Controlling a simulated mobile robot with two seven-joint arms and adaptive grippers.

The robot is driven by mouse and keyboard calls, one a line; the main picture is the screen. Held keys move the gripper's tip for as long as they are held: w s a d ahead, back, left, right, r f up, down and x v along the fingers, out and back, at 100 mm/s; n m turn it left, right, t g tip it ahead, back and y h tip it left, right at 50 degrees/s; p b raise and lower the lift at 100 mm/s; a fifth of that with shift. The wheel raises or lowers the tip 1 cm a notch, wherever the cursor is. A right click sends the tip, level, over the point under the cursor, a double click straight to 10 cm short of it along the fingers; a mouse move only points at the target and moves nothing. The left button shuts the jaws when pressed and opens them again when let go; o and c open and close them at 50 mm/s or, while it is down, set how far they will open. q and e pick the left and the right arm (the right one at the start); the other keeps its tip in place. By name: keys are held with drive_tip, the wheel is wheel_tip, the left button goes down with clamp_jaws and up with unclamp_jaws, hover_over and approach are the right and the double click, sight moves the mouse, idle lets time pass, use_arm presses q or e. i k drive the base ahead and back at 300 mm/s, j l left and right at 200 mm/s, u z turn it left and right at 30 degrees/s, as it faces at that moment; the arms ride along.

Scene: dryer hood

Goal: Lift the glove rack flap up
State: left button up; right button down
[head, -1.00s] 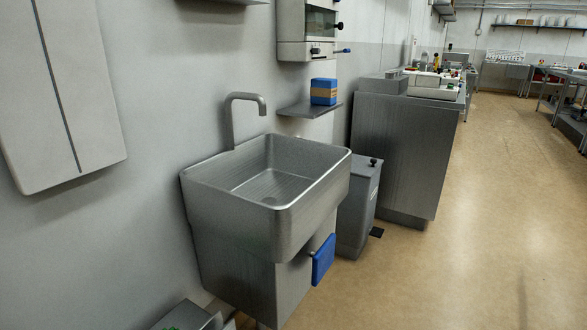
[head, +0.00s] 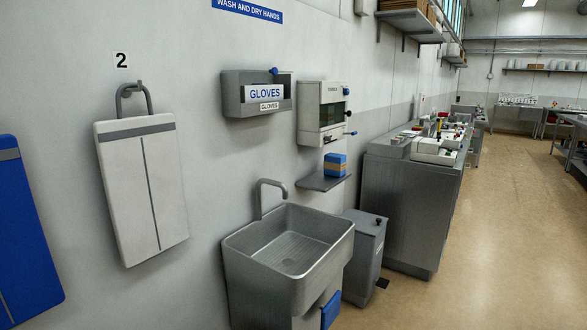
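The glove rack (head: 258,93) is a grey box on the wall above and behind the sink. Neither of my grippers is in the head view.
A steel sink (head: 290,250) with a tap stands below the rack. A dispenser (head: 323,112) and a small shelf (head: 322,181) are to the right. A white board (head: 141,188) hangs at left beside a blue one (head: 25,235). Open floor (head: 500,240) lies at right.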

sight(274, 71)
drive_tip(key=i+l+u, duration=0.1)
drive_tip(key=u, duration=0.65)
drive_tip(key=i+l+u, duration=0.15)
drive_tip(key=l+u, duration=0.2)
drive_tip(key=i+l+u, duration=0.1)
drive_tip(key=l+u, duration=0.25)
drive_tip(key=l, duration=0.15)
drive_tip(key=l+u, duration=0.4)
drive_tip(key=l, duration=1.5)
